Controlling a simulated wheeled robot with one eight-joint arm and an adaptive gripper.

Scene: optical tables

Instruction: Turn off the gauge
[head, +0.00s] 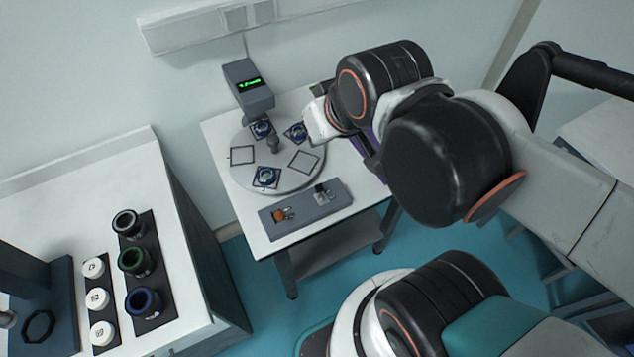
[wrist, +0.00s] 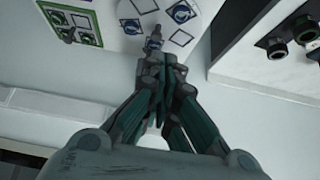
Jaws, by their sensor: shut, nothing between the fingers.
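The gauge (head: 250,88) is a dark grey box with a lit green readout, at the back left of the small white table in the head view. I cannot make it out in the wrist view, where my gripper covers part of the scene. My gripper (wrist: 160,62) is shut and empty in the wrist view, its fingers together above the table. In the head view my arm reaches over the table's right side, right of the gauge, and hides the fingertips. A green-edged panel (wrist: 72,24) with small knobs shows left of my gripper in the wrist view.
A round grey disc (head: 235,172) with blue-and-white pieces and a central post (head: 273,144) stands before the gauge. A left-hand table (head: 185,290) holds dark rings and white caps.

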